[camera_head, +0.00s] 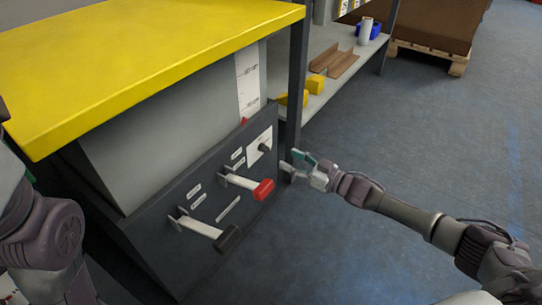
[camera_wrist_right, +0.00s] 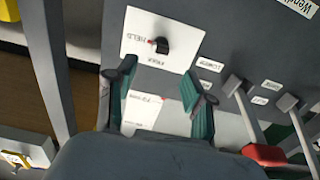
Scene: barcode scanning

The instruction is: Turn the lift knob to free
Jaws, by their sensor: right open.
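The lift knob (camera_head: 264,147) is a small black knob on a white plate (camera_head: 254,156) on the dark, sloping control panel. In the right wrist view the knob (camera_wrist_right: 162,46) has a red mark on its left side, facing the HELD label; the FREE label is below it. My right gripper (camera_head: 290,163) is open and empty, just right of the panel. In the wrist view its teal fingers (camera_wrist_right: 158,84) are spread below the knob, apart from it. My left arm shows at the left edge; its gripper is not visible.
A red-handled lever (camera_head: 246,184) and a black-handled lever (camera_head: 207,229) stick out of the panel. The yellow top (camera_head: 150,60) overhangs it, with a dark post (camera_head: 298,80) near the knob. A shelf (camera_head: 335,85) holds yellow blocks. The floor (camera_head: 440,140) at right is clear.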

